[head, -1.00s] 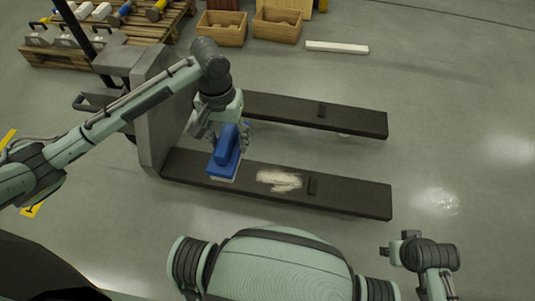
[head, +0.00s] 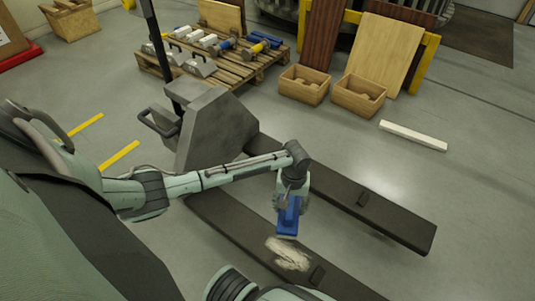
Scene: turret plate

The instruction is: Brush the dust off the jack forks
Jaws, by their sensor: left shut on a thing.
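The pallet jack has a grey body (head: 212,130) and two dark forks, the near fork (head: 225,222) and the far fork (head: 405,217). A pale patch of dust (head: 290,256) lies on the near fork, left of a small raised block. My left gripper (head: 290,200) is shut on a blue brush (head: 288,217) with its pale bristle end down. The brush is at the upper edge of the dust patch in the picture; I cannot tell whether it touches the fork. The fingers are partly hidden by the wrist and brush. My right gripper is out of view.
A wooden pallet (head: 222,68) with tools stands behind the jack. Two wooden boxes, the left one (head: 303,85) and the right one (head: 358,96), and a white bar (head: 413,135) lie beyond the forks. The floor at right is clear.

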